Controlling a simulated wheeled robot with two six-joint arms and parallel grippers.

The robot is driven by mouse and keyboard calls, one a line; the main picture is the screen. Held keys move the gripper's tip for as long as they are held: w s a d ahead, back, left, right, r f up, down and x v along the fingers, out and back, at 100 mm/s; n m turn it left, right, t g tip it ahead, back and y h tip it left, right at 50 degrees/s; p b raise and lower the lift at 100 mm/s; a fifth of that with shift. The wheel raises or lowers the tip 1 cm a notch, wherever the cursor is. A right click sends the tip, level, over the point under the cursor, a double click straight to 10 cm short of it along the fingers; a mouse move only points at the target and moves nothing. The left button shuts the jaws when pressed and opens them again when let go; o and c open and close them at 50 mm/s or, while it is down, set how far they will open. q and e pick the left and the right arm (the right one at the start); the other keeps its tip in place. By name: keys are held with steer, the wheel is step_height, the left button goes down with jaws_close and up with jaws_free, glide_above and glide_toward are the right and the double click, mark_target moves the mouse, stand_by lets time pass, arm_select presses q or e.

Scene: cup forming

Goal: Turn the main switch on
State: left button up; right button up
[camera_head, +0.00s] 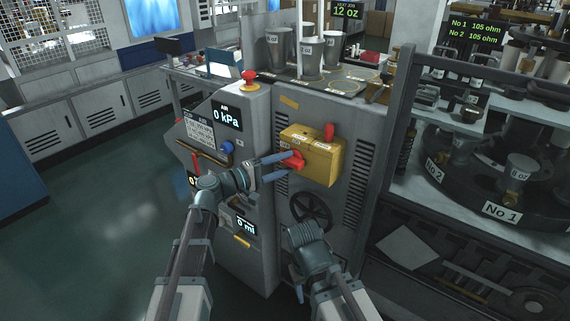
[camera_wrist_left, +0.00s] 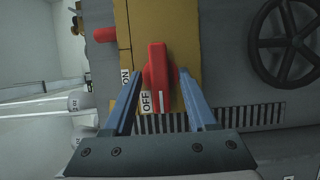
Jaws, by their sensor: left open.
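The main switch is a red rotary handle (camera_head: 295,162) on the front of a yellow box (camera_head: 325,165) on the grey machine. In the left wrist view the handle (camera_wrist_left: 157,65) stands lengthwise, its white mark beside the OFF label (camera_wrist_left: 146,102). The ON label (camera_wrist_left: 126,77) is farther left. My left gripper (camera_head: 286,166) is open at the switch. In the wrist view its fingers (camera_wrist_left: 160,80) lie on either side of the handle, with gaps visible.
A black handwheel (camera_head: 311,209) is below the box. A red button (camera_head: 250,78) and a blue knob (camera_head: 227,147) are on the machine's left part. A red lever (camera_head: 329,132) sticks up at the yellow box. A carousel (camera_head: 480,200) stands at the right.

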arm_select(q)
steer(key=shift+w+d, duration=0.15)
steer(key=shift+d, duration=0.1)
jaws_close()
